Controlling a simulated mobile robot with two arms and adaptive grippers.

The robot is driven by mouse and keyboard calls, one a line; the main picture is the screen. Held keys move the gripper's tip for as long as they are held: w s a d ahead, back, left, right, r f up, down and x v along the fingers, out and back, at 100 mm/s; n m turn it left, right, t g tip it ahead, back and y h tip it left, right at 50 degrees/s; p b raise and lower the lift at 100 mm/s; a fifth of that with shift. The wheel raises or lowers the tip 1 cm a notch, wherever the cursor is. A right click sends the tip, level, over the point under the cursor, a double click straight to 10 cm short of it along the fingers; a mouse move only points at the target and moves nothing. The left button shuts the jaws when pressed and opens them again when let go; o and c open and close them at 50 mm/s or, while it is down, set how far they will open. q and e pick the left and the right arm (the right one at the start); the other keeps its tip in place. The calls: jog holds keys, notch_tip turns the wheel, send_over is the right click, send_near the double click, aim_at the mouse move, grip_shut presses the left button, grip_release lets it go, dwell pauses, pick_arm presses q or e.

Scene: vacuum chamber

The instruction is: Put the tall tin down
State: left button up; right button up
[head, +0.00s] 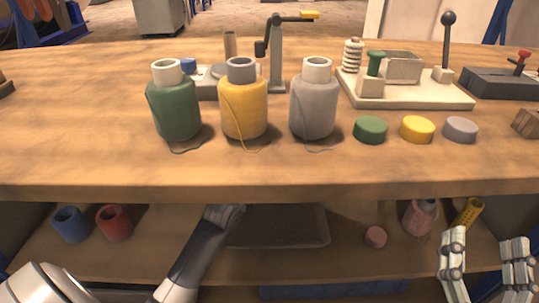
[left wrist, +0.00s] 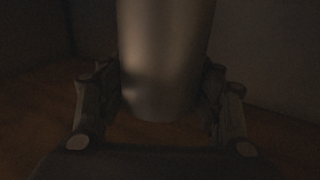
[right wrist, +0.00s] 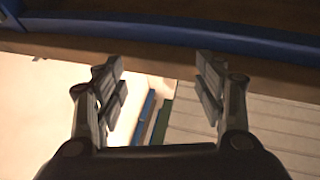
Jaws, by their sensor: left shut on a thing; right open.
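The tall tin (left wrist: 166,45) is a plain grey metal cylinder in the dark left wrist view. My left gripper (left wrist: 160,82) is shut on it, with one finger on each side near its lower end. A brownish surface shows dimly below; I cannot tell whether the tin touches it. In the head view my left arm reaches under the tabletop, and the left gripper and tin are hidden there. My right gripper (head: 486,243) is open and empty at the lower right, in front of the shelf; it also shows in the right wrist view (right wrist: 160,72).
The lower shelf (head: 190,262) holds a blue cup (head: 70,224), a red cup (head: 114,222), a dark tray (head: 285,228), a pink bottle (head: 418,217) and a yellow tube (head: 470,213). The tabletop (head: 80,150) above carries green, yellow and grey bottles, with caps beside them.

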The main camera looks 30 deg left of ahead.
pick_arm(q)
jog(key=o, duration=1.4)
jog(key=shift+f, duration=0.1)
jog(key=shift+o, duration=0.2)
